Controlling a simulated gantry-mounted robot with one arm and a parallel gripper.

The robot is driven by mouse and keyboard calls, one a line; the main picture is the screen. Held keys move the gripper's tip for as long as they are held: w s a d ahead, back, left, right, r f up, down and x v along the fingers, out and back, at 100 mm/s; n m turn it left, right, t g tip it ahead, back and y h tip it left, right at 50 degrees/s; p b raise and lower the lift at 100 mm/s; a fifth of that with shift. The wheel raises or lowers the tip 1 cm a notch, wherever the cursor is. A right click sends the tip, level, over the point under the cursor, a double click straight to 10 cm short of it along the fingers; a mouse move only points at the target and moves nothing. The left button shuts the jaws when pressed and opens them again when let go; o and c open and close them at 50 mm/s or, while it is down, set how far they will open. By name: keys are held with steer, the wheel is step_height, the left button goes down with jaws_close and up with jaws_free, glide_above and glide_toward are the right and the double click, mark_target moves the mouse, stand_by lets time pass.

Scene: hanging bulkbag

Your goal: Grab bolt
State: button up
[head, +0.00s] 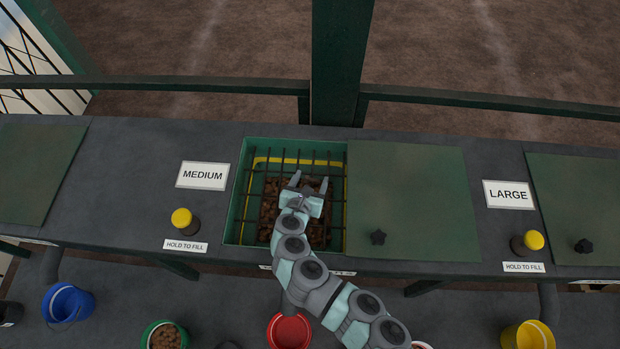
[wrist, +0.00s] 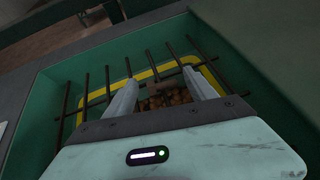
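I cannot make out a clear bolt in either view. My gripper (head: 311,179) is over the open green bin (head: 234,220), with its two pale fingers spread apart. In the wrist view, my gripper (wrist: 160,76) also shows its fingers apart, over the dark bar grate (wrist: 107,82). Brown lumps (head: 268,205) lie in the bin under the grate. A small brownish patch shows between the fingers in the wrist view, too dark to identify.
A yellow-topped button (head: 182,218) and a MEDIUM sign (head: 203,175) are left of the bin. Another yellow-topped button (head: 533,240) and a LARGE sign (head: 508,195) are at the right. Blue (head: 68,303), red (head: 289,331) and yellow (head: 528,336) buckets stand below the counter.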

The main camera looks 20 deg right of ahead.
steer(key=c, duration=1.3)
steer(key=shift+r, duration=0.1)
